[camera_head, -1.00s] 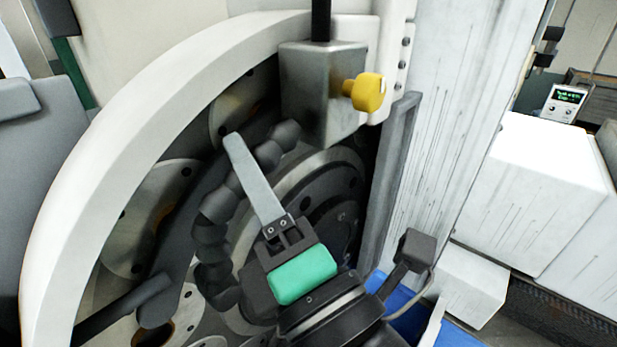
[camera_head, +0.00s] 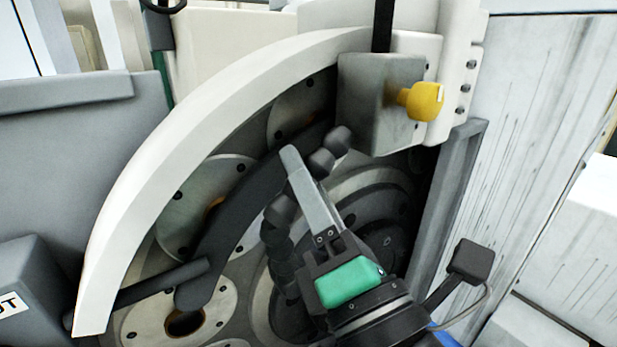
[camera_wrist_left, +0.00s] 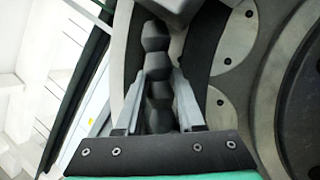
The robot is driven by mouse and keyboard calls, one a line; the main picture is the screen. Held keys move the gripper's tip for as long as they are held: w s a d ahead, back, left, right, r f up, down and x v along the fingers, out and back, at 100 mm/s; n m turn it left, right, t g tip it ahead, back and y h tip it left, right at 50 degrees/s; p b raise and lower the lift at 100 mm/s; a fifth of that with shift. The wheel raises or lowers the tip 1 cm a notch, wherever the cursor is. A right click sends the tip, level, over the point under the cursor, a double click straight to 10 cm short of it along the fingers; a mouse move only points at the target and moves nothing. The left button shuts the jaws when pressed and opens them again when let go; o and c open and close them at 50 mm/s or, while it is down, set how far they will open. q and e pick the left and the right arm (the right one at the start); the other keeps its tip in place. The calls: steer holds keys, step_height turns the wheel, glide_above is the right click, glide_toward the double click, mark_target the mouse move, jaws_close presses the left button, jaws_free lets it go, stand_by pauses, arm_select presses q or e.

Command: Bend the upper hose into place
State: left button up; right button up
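The upper hose (camera_head: 279,212) is a dark, segmented hose. In the head view it leaves the grey block at the upper right, bows left and runs down behind my left gripper. My left gripper (camera_head: 300,170), with a green pad, reaches up from the bottom right, its pale fingers across the hose. In the left wrist view the hose (camera_wrist_left: 157,93) lies between the two fingers of the left gripper (camera_wrist_left: 160,78), which close in on its sides with little or no gap. The hose's lower end is hidden by the gripper. My right gripper is not in view.
The grey metal block (camera_head: 362,100) with a yellow knob (camera_head: 423,101) stands above the hose. A white curved guard (camera_head: 190,125) rims the round discs behind. A grey upright frame (camera_head: 447,200) stands close on the right.

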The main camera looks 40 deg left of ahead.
arm_select(q)
steer(key=o, duration=0.5)
steer(key=shift+c, duration=0.2)
steer(key=b+v, duration=0.2)
steer(key=v, duration=0.9)
steer(key=shift+d, duration=0.25)
steer(key=shift+s+f, duration=0.1)
steer(key=shift+s, duration=0.05)
